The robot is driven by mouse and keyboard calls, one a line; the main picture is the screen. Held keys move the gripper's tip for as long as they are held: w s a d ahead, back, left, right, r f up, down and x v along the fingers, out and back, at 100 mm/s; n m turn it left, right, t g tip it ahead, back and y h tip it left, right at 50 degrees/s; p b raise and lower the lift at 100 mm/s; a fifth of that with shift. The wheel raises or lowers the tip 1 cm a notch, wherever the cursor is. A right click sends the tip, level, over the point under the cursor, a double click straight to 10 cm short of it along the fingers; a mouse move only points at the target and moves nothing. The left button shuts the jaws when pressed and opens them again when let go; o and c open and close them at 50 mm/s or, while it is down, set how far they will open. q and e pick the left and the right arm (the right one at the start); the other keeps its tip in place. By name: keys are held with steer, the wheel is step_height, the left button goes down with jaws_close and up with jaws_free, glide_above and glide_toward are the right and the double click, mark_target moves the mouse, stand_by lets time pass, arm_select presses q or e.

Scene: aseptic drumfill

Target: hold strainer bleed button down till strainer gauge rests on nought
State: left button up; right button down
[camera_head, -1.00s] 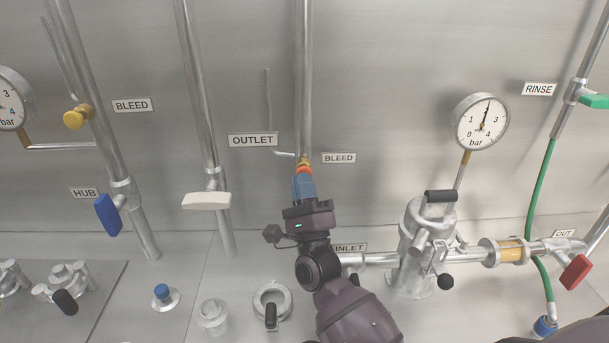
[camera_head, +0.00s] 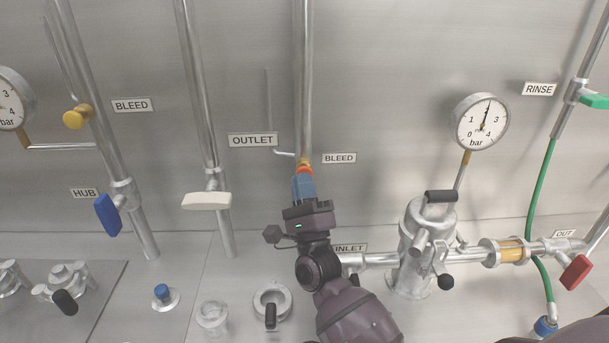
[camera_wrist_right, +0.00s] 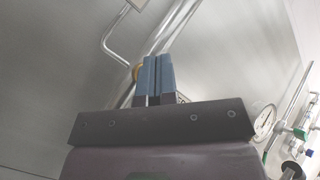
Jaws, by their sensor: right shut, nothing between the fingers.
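The strainer bleed button (camera_head: 304,169) shows as an orange-red piece with brass behind it, low on the middle pipe beside a BLEED label. My right gripper (camera_head: 303,182) is shut and empty, its blue fingertips at the button and covering part of it. I cannot tell how far the button is pressed. In the right wrist view the shut fingers (camera_wrist_right: 155,77) hide most of the button, with a bit of brass (camera_wrist_right: 136,72) at their left. The strainer gauge (camera_head: 481,122) has its needle pointing nearly straight up, around 2 bar. My left gripper is not in view.
The strainer body (camera_head: 424,250) with a black handle stands right of my right arm. A white valve handle (camera_head: 207,201) and a blue handle (camera_head: 107,215) are at left, a red handle (camera_head: 575,271) at right.

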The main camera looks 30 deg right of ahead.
steer(key=shift+s, duration=0.2)
stand_by(0.5)
steer(key=s, duration=0.1)
steer(key=s+a, duration=0.1)
steer(key=s, duration=0.1)
steer(key=s+a+p, duration=0.1)
steer(key=shift+s+a, duration=0.15)
steer(key=shift+s, duration=0.1)
steer(key=shift+s+f, duration=0.1)
steer(key=shift+f, duration=0.05)
stand_by(0.5)
